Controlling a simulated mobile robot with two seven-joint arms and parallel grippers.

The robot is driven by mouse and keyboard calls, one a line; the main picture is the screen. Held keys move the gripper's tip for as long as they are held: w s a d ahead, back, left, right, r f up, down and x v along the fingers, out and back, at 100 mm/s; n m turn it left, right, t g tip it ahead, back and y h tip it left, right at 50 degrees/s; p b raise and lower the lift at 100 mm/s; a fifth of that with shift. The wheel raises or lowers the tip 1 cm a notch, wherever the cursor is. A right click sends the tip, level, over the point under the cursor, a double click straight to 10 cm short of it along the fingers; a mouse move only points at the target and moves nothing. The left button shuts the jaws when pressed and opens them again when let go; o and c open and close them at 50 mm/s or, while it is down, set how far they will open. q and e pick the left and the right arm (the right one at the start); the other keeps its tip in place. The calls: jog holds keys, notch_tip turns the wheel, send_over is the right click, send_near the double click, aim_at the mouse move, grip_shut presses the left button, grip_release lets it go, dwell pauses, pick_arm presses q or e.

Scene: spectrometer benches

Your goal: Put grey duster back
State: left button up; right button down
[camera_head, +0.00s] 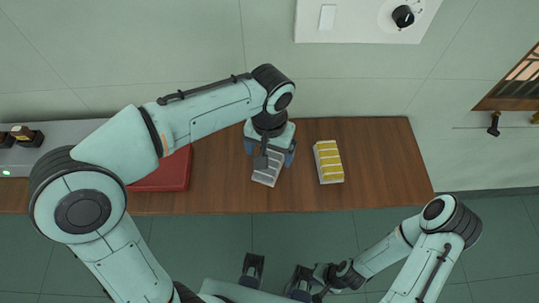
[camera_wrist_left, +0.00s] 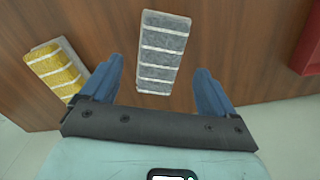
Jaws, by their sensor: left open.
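The grey duster (camera_head: 266,174), a grey block with pale stripes, lies on the brown wooden bench top. My left gripper (camera_head: 270,155) is over it and covers its far part in the head view. In the left wrist view the grey duster (camera_wrist_left: 163,48) lies ahead of the open left gripper (camera_wrist_left: 158,78), its near end between the blue fingers with gaps on both sides. How high the fingers are above it is hard to tell. My right gripper (camera_head: 322,278) is low in the head view, away from the bench; its jaws are too unclear to read.
A yellow striped duster (camera_head: 329,162) lies right of the grey one; it also shows in the left wrist view (camera_wrist_left: 56,70). A red box (camera_head: 168,173) is to the left, partly behind my left arm. The bench top (camera_head: 385,165) is bare at right.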

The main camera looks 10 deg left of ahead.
aim_at(270, 160)
pick_arm(q)
notch_tip(270, 160, up, 8)
jog(key=p, duration=0.1)
dwell(0.7)
